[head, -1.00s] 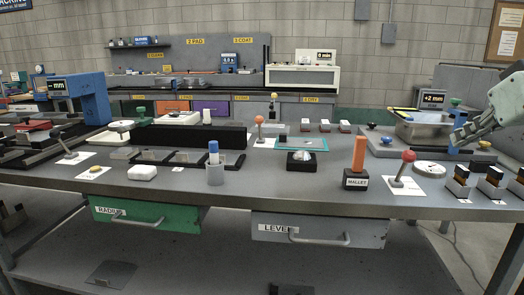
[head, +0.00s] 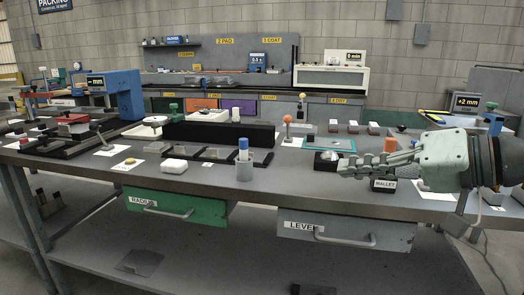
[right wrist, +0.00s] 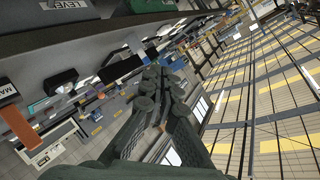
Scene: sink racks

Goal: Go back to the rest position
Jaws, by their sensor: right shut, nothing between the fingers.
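My right gripper (head: 348,168) reaches in from the right in the head view. Its fingers are closed together with nothing between them, and they point left in front of the workbench. The gripper also shows in the right wrist view (right wrist: 152,98), its fingers together. In the head view the hand and fingers hide much of the orange mallet handle (head: 390,145) and the bench behind them. The mallet's black labelled base (head: 384,185) shows just below the hand. My left gripper is not in view.
Below hang a green drawer (head: 178,207) and a grey drawer (head: 345,232). The floor in front looks clear.

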